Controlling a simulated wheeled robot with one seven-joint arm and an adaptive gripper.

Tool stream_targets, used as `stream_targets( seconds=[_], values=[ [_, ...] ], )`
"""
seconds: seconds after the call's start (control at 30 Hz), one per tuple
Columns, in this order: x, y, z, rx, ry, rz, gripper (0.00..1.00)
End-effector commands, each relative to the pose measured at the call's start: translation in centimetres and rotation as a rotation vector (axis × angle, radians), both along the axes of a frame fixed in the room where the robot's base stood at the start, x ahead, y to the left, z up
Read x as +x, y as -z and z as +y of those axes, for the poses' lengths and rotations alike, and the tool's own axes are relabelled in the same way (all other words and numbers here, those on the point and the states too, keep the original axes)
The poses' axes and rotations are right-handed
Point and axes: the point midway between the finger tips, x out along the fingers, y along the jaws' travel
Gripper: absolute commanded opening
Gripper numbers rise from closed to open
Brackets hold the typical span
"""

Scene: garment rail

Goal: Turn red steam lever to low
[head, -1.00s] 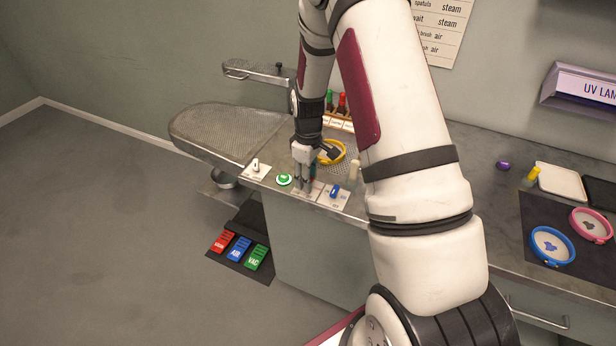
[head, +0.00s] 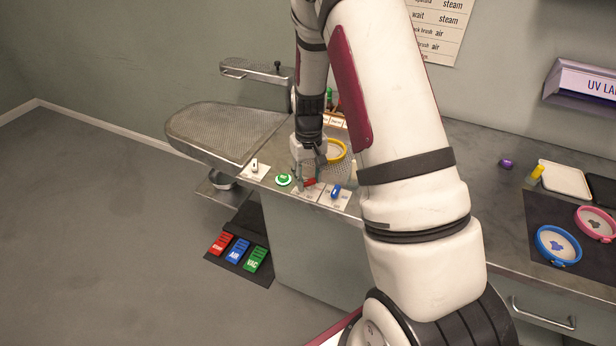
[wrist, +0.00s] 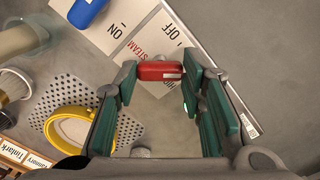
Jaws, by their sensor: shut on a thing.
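The red steam lever (wrist: 160,70) lies between my fingertips in the wrist view, on a white plate (wrist: 140,45) lettered STEAM. My gripper (head: 308,181) is shut on the lever, with one green-padded finger at each end of it. In the head view a small part of the red lever (head: 310,183) shows under the fingers. Part of the plate's lettering is hidden, and I cannot read the lever's setting.
A blue lever (head: 336,191) stands on the plate right of the red one. A green button (head: 283,180) and a white lever (head: 254,165) are to the left. A yellow ring (head: 335,151) lies behind. Red, blue and green pedals (head: 238,250) are on the floor.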

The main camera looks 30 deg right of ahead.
Motion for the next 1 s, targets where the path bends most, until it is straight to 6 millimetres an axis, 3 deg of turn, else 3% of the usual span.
stream_targets(
  seconds=[0.57, 0.6, 0.67, 1.0],
  values=[
    [0.03, -0.02, 0.00, 0.000, 0.033, -0.001, 0.09],
    [0.03, -0.02, 0.00, 0.000, 0.033, -0.001, 0.46],
    [0.03, -0.02, 0.00, 0.000, 0.033, -0.001, 0.57],
    [0.04, -0.22, -0.01, 0.000, 0.033, -0.001, 0.57]
  ],
)
